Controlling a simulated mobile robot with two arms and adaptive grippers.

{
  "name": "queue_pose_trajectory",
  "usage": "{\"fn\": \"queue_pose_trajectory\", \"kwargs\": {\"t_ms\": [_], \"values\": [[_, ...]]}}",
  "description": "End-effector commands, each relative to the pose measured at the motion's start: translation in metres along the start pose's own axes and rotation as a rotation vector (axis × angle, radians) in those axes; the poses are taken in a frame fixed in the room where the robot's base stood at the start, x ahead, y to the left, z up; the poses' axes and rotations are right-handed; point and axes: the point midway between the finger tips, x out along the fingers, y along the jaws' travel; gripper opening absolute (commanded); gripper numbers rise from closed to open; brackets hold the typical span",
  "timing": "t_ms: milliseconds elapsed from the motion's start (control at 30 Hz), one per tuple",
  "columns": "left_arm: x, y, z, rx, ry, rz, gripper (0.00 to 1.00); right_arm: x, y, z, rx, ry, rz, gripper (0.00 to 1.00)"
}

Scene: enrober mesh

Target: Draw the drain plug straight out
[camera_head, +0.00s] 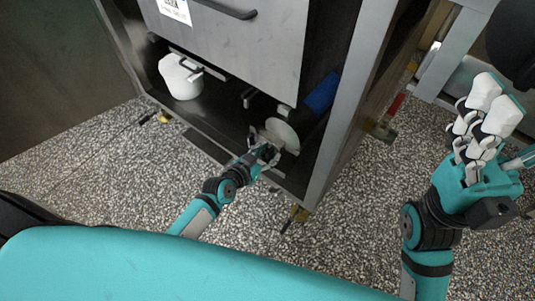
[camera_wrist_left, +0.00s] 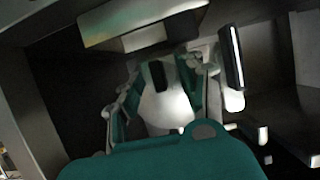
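My left gripper (camera_head: 265,152) reaches into the low opening of the steel machine, right by a pale round piece (camera_head: 283,134). In the left wrist view its fingers (camera_wrist_left: 160,95) are spread apart, with a white rounded piece (camera_wrist_left: 165,108) and a small dark part (camera_wrist_left: 158,75) showing between them. I cannot tell whether the fingers touch either one. I cannot make out for sure which part is the drain plug; the gripper partly covers that spot. My right gripper (camera_head: 487,112) is raised at the right, away from the machine, with nothing seen in it; its finger gap is unclear.
A white lidded container (camera_head: 180,78) stands inside the machine's base at the left. A blue cylinder (camera_head: 321,94) lies near the right post (camera_head: 345,105). A grey panel with a dark handle (camera_head: 232,12) hangs above the opening. The speckled floor (camera_head: 90,150) in front is mostly clear.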

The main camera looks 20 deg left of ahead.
Motion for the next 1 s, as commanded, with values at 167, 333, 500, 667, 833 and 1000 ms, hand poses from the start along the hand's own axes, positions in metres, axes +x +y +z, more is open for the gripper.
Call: {"fn": "queue_pose_trajectory", "kwargs": {"t_ms": [167,333,500,667,833,1000], "values": [[0.0,0.0,0.0,0.0,0.0,0.0,0.23,0.0,0.0,0.0,0.0,0.0,0.0,0.85],[0.0,0.0,0.0,0.0,0.0,0.0,0.01,0.0,0.0,0.0,0.0,0.0,0.0,0.85],[0.0,0.0,0.0,0.0,0.0,0.001,0.0,0.0,0.0,0.0,0.0,0.0,0.0,0.85],[0.0,0.0,0.0,0.0,0.0,0.001,0.0,0.0,0.0,0.0,0.001,0.001,0.0,0.85],[-0.004,0.0,0.002,0.001,-0.001,0.001,0.0,0.001,0.0,-0.001,0.0,0.002,0.001,0.85],[-0.012,0.0,0.005,0.001,-0.003,0.001,0.0,0.001,0.0,-0.002,0.001,0.003,0.003,0.85]]}}
